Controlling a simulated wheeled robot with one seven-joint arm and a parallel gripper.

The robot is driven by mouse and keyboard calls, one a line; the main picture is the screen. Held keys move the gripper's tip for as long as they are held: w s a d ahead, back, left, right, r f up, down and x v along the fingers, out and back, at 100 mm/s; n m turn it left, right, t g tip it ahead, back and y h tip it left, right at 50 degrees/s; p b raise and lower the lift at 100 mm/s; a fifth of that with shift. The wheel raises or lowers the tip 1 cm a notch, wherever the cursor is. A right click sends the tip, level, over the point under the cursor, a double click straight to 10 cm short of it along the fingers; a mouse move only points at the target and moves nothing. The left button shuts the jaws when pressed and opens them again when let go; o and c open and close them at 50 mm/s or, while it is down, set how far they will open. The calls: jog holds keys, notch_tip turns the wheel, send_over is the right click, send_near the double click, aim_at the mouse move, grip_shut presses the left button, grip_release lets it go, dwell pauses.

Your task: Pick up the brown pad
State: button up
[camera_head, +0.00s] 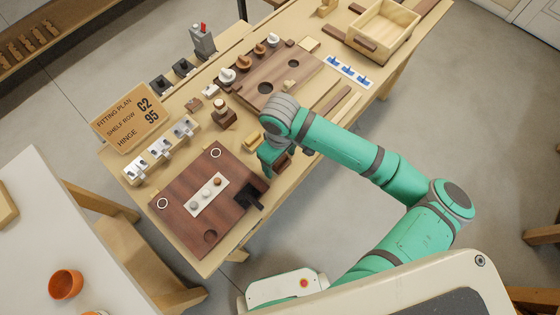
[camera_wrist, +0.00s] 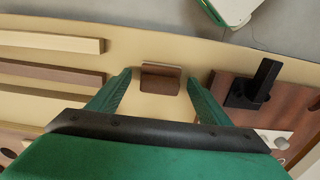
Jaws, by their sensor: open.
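The brown pad (camera_wrist: 160,80) lies on the light wooden bench and shows between my fingertips in the wrist view. It looks like a small dark brown rectangle with a lighter front edge. In the head view a brown piece (camera_head: 283,160) shows beside my fingers, partly hidden by them. My gripper (camera_head: 273,168) is over the bench, pointing down, with green fingers. In the wrist view the fingers are apart, one on each side of the pad, with nothing held. I cannot tell how far above the pad the fingertips are.
A dark wooden board (camera_head: 180,215) with a black bracket (camera_head: 251,195) lies close to the gripper. Another board with holes (camera_head: 270,85), wooden strips (camera_wrist: 50,73) and an open wooden box (camera_head: 384,28) lie farther along. A sign (camera_head: 130,115) stands at the back edge.

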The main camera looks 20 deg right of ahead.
jog(key=c, duration=1.1)
jog(key=shift+c, duration=0.2)
jog(key=shift+r, duration=0.15)
